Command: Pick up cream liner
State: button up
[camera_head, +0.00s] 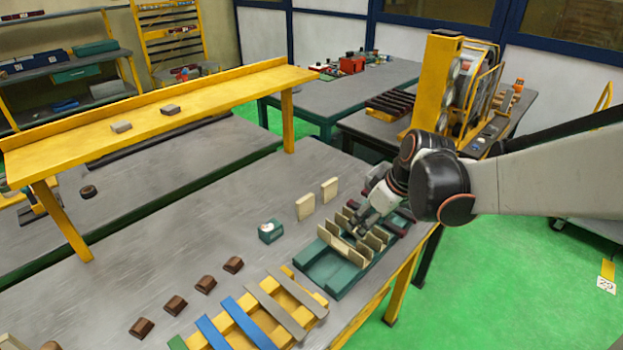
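Two cream liners stand upright on the grey table, one nearer (305,207) and one a little farther back (329,189). More cream liners (342,246) stand in a row in a green tray (346,289) near the table's right edge. My gripper (366,222) reaches down from the right over the back part of this tray, close to the liners there. It is right of the two loose liners and apart from them. Its fingertips are small and partly merge with the tray's contents, so I cannot tell whether they hold anything.
A yellow tray with blue and grey strips (243,322) lies in front of the green tray. A small green block (271,231) and several brown pieces (175,306) sit to the left. A raised yellow shelf (200,97) spans the back. The table's middle is clear.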

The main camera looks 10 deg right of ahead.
aim_at(345, 250)
jog(key=b+x, duration=0.2)
jog(key=x, duration=0.3)
jog(key=b+x, duration=0.1)
jog(key=x, duration=0.4)
jog(key=b+x, duration=0.2)
jog(key=x, duration=0.3)
jog(key=shift+d+f+b, duration=0.25)
jog(key=shift+b, duration=0.05)
jog(key=shift+s+r, duration=0.1)
jog(key=c, duration=0.9)
